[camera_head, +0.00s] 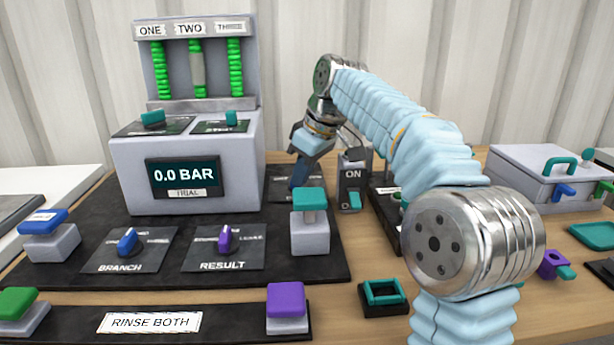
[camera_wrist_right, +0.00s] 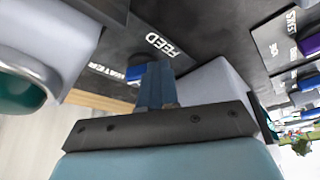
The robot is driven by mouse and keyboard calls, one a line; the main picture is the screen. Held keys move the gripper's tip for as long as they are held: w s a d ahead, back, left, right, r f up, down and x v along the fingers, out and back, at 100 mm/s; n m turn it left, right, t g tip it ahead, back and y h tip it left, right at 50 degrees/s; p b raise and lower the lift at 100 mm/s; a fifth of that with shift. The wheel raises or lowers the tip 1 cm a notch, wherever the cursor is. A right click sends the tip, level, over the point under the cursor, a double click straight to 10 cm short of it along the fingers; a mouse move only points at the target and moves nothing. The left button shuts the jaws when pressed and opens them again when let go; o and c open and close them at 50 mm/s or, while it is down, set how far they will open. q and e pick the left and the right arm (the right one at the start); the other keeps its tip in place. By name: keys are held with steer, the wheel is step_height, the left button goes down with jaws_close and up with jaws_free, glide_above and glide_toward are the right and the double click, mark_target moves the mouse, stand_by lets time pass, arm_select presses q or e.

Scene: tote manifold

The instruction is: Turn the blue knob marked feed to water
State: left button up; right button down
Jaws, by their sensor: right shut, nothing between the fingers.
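The feed plate, a black panel lettered FEED, shows in the right wrist view (camera_wrist_right: 140,38) and is mostly behind my right gripper in the head view (camera_head: 309,190). The blue feed knob (camera_wrist_right: 136,75) sits on it near the word WATER; my fingers cover much of it, so its pointing direction cannot be told. My right gripper (camera_head: 296,187) is shut and empty, reaching down at the knob. In the wrist view its fingertips (camera_wrist_right: 156,66) overlap the knob; whether they touch cannot be told. My left gripper is not in view.
A grey console (camera_head: 130,180) reading 0.0 BAR stands left of the gripper. A grey ON switch box (camera_head: 352,175) stands close right. A teal-topped block (camera_head: 310,235) stands in front. A blue BRANCH knob (camera_head: 128,241) and a purple RESULT knob (camera_head: 225,239) are at front left.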

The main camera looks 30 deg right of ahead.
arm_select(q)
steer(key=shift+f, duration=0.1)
arm_select(e)
steer(key=shift+s+a+r, duration=0.1)
steer(key=shift+s+r, duration=0.1)
steer(key=shift+r, duration=0.1)
steer(key=shift+d+r+p, duration=0.15)
steer(key=shift+d+p, duration=0.55)
steer(key=shift+r+p, duration=0.5)
steer(key=shift+d+r+p, duration=0.35)
steer(key=shift+r+p, duration=0.55)
steer(key=shift+p, duration=0.2)
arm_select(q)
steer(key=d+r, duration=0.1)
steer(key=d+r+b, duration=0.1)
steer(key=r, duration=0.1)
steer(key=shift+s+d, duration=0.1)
arm_select(e)
steer(key=s+r, duration=0.1)
steer(key=r, duration=0.1)
steer(key=s+r, duration=0.2)
steer(key=shift+d+r, duration=0.15)
